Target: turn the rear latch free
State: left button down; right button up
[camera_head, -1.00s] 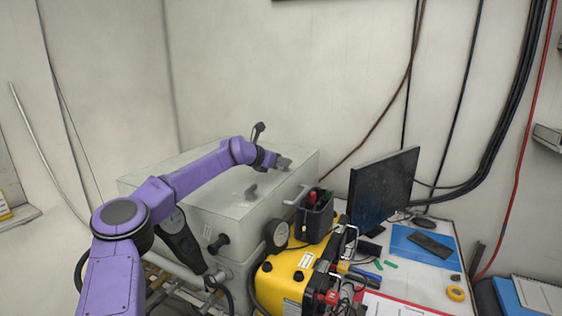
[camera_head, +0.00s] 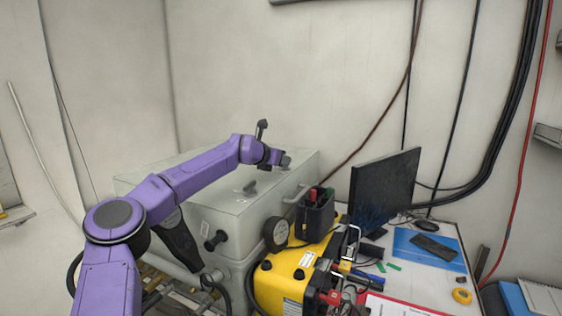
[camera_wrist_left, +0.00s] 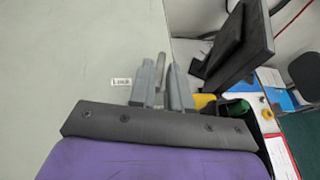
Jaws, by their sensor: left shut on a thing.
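The air panel is a pale grey-green box (camera_head: 290,180) against the back wall. The rear latch (camera_head: 286,161) is a small dark grey handle near the far right edge of its top. My left gripper (camera_head: 277,158) is at that latch, mostly blocking it in the head view. In the left wrist view the gripper (camera_wrist_left: 161,88) has its two grey fingers on either side of the upright latch (camera_wrist_left: 161,66), shut on it. A second, similar latch (camera_head: 250,187) lies nearer on the box top, apart from the gripper. My right gripper is not in view.
A yellow case (camera_head: 290,272) and a dark tool caddy (camera_head: 314,215) stand right of the box. A monitor (camera_head: 384,190) stands on the white desk behind them. A small label (camera_wrist_left: 121,82) is beside the latch. The air above the box is clear.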

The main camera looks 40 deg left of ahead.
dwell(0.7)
pick_arm(q)
jog(key=c, duration=1.4)
grip_release()
jog(key=shift+o, duration=1)
jog(key=shift+w+d, duration=0.1)
jog(key=shift+w, duration=0.05)
jog(key=shift+s+b, duration=0.3)
jog(key=shift+s, duration=0.05)
jog(key=b+v, duration=0.4)
jog(key=v, duration=0.5)
jog(key=shift+s+d+b, duration=0.1)
jog(key=shift+d+b, duration=0.05)
jog(key=shift+b, duration=0.25)
jog(key=shift+s+r, duration=0.15)
jog(key=shift+s, duration=0.1)
